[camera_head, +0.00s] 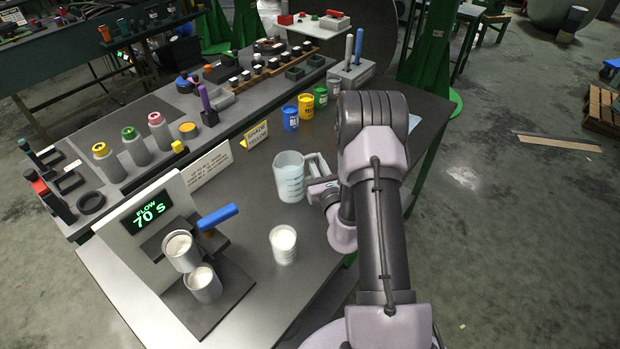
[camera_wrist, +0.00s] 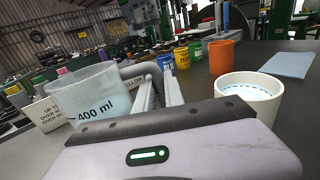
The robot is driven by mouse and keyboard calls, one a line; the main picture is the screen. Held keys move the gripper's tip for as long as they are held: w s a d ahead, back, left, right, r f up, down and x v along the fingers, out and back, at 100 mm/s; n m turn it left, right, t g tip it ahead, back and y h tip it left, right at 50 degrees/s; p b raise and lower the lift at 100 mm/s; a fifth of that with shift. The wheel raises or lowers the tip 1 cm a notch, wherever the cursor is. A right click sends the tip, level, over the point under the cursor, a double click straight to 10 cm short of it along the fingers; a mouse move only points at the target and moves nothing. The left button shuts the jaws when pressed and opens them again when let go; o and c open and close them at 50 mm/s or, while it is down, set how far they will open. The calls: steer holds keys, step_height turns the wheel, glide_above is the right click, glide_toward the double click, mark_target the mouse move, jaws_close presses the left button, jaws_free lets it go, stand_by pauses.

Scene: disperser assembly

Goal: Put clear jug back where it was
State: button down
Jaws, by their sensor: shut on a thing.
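The clear jug (camera_head: 289,178) is upright over the dark bench, left of my arm, with its handle towards my gripper. In the wrist view the jug (camera_wrist: 88,102) is at left and reads "400 ml". My gripper (camera_head: 316,183) is at the jug's right side, shut on its handle. In the wrist view the fingers (camera_wrist: 160,84) reach to the handle. I cannot tell whether the jug's base touches the bench.
A white cup (camera_wrist: 250,95) and an orange cup (camera_wrist: 221,57) stand right of my fingers. Another white-filled cup (camera_head: 283,244) stands nearer. The flow stand (camera_head: 150,215) is at left.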

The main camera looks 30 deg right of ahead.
steer(key=shift+f+b, duration=0.65)
steer(key=shift+f, duration=1.15)
steer(key=c, duration=1.4)
jaws_free()
steer(key=shift+c, duration=0.2)
